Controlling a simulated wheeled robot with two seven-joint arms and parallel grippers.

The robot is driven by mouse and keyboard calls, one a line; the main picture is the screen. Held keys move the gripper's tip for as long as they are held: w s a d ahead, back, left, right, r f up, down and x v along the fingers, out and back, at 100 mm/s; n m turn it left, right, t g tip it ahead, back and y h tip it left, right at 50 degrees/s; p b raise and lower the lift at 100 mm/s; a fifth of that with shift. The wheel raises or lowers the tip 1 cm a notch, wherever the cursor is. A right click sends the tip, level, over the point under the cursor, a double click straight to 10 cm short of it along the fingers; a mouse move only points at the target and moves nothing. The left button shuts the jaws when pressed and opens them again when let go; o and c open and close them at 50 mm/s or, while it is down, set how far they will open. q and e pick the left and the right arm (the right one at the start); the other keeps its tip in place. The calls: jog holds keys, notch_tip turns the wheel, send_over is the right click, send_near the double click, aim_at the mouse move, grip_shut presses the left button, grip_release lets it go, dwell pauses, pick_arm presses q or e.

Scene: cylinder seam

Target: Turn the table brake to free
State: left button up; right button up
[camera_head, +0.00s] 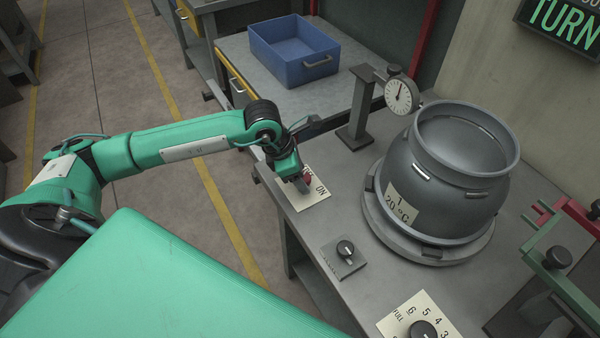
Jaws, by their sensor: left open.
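The table brake has a white label plate (318,203) at the left edge of the grey bench, with a red-tipped lever (308,177) on it. The word ON shows at the plate's right; the other wording is mostly covered by my gripper. My left gripper (301,184) is open and low over the plate, right at the lever. I cannot tell whether a finger touches it. The round table (440,252) carries a large dark grey vessel (435,195) with a label reading 1 and 20 °C. My right gripper is out of view.
A dial gauge (401,96) on a post stands behind the vessel. A small knob box (345,252) and a numbered dial (424,330) lie toward the front. A blue bin (293,52) sits on the rear bench. A red and green fixture (560,255) is at right.

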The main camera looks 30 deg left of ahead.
pick_arm(q)
jog(key=shift+a+r, duration=0.1)
jog(key=shift+r, duration=0.25)
jog(key=b+v, duration=0.1)
jog(key=v, duration=1.2)
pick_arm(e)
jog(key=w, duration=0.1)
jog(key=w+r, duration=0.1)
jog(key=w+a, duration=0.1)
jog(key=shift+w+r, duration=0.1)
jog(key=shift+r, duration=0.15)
pick_arm(q)
jog(key=shift+s, duration=0.1)
